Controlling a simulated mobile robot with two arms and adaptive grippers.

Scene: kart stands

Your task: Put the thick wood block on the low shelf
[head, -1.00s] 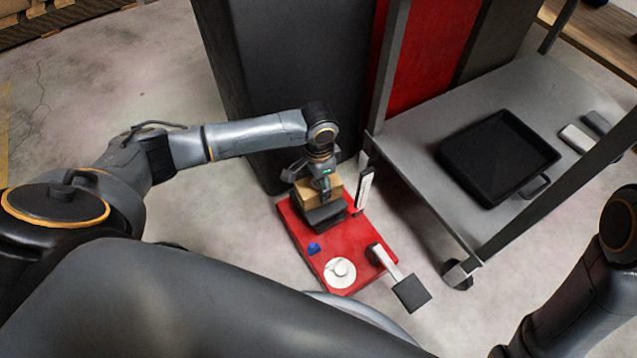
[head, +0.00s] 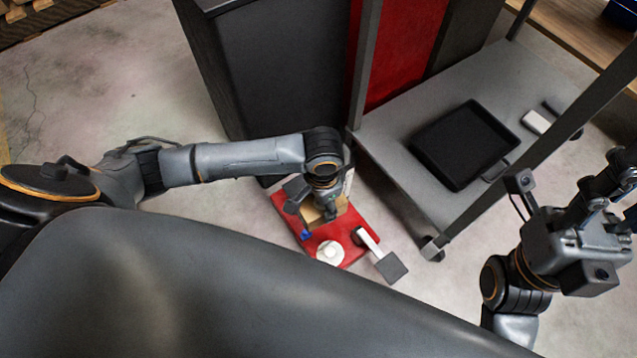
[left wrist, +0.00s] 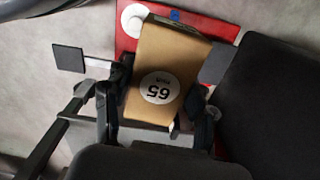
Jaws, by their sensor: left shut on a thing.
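The thick wood block (head: 311,214) is tan and mostly hidden under my left gripper (head: 325,208) in the head view. In the left wrist view the block (left wrist: 160,62) shows a round white label reading 65. My left gripper (left wrist: 158,108) is shut on it, with a dark finger on each side. The block is over a red board (head: 360,247); I cannot tell whether it touches it. A low grey shelf (head: 385,137) with upright posts is to the right of the board. My right gripper (head: 603,185) is at the right edge, its fingers unclear.
A black tray (head: 464,145) and a white block (head: 536,122) lie on the shelf. A white disc (head: 330,253), a blue piece (head: 305,235) and a white-handled black pad (head: 391,267) are at the board. A dark cabinet (head: 275,75) stands behind; posts edge the shelf.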

